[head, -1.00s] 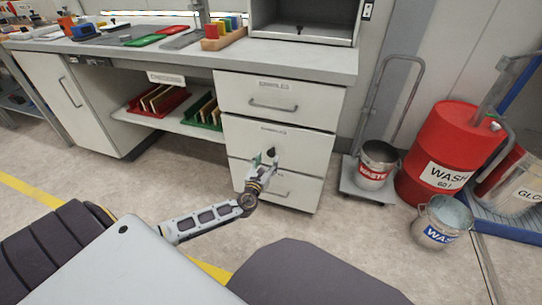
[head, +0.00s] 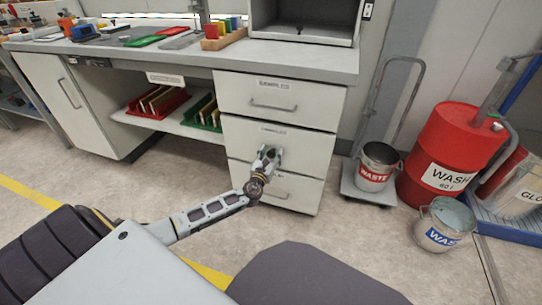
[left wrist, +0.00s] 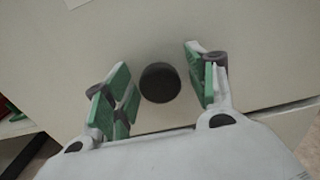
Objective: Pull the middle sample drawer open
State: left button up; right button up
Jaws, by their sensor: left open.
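The middle sample drawer (head: 308,146) is the second front down in the white cabinet under the bench, and it looks shut. Its round black knob (left wrist: 160,82) shows in the left wrist view; in the head view my gripper hides it. My left gripper (head: 268,153) is at the drawer front. Its green-padded fingers are open, one on each side of the knob, with a gap on both sides. I cannot tell how far the fingertips reach past the knob. My right gripper is not in view.
The top drawer (head: 307,100) with a bar handle is shut above. The bottom drawer (head: 306,190) is below. A waste bucket (head: 376,166) on a trolley and a red drum (head: 440,145) stand to the right. The floor before the drawers is clear.

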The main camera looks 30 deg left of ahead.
pick_arm(q)
jog(key=c, duration=0.5)
grip_shut()
jog(key=shift+s, duration=0.15)
